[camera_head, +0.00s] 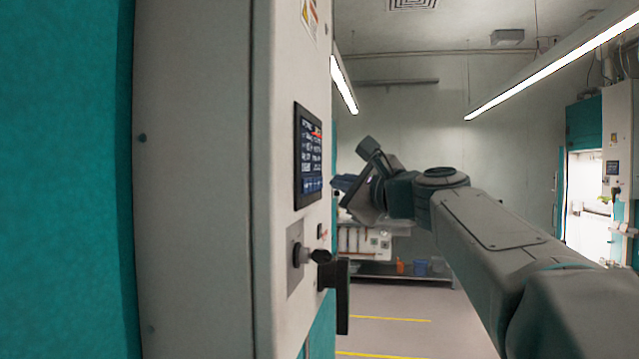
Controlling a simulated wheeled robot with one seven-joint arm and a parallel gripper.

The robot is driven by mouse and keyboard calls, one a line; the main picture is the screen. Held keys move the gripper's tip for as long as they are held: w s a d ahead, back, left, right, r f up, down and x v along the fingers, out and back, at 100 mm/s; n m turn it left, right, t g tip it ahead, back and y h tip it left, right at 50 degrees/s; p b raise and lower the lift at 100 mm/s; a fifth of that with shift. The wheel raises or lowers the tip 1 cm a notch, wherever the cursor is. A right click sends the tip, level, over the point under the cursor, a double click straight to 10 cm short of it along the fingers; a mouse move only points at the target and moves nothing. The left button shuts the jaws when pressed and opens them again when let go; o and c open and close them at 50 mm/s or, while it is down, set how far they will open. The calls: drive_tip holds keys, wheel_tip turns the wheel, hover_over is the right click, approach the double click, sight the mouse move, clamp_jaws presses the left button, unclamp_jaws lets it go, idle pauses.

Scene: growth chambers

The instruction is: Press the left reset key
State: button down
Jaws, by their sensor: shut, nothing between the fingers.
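A dark control screen (309,157) with rows of white text and a blue strip at its lower edge is set in the light panel (285,125), seen at a steep angle. I cannot make out which mark is the left reset key. My gripper (337,184) is just right of the screen's lower right edge, its fingers pointing left toward the panel. It is shut and holds nothing I can see. I cannot tell whether the fingertips touch the panel.
Below the screen are a small dark button (320,231), a dark round knob (300,255) and a black handle (341,297) that sticks out. A bench (385,238) stands behind my arm. The floor (385,302) is clear. Another chamber (617,150) stands far right.

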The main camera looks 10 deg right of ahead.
drive_tip(key=shift+a, duration=0.1)
drive_tip(key=shift+w+a, duration=0.1)
drive_tip(key=shift+a, duration=0.2)
drive_tip(key=shift+w+a, duration=0.1)
drive_tip(key=shift+a, duration=0.2)
idle(0.9)
drive_tip(key=shift+d, duration=0.1)
drive_tip(key=shift+s+d, duration=0.25)
drive_tip(key=shift+d, duration=0.35)
drive_tip(key=shift+s+d+b, duration=0.2)
drive_tip(key=shift+s+d, duration=0.05)
drive_tip(key=shift+d, duration=0.55)
drive_tip(key=shift+s+d+b, duration=0.15)
drive_tip(key=shift+s+d, duration=0.1)
drive_tip(key=shift+d, duration=0.55)
drive_tip(key=shift+s+d+b, duration=0.2)
drive_tip(key=shift+s+d, duration=0.05)
drive_tip(key=shift+d, duration=0.55)
drive_tip(key=shift+f, duration=0.1)
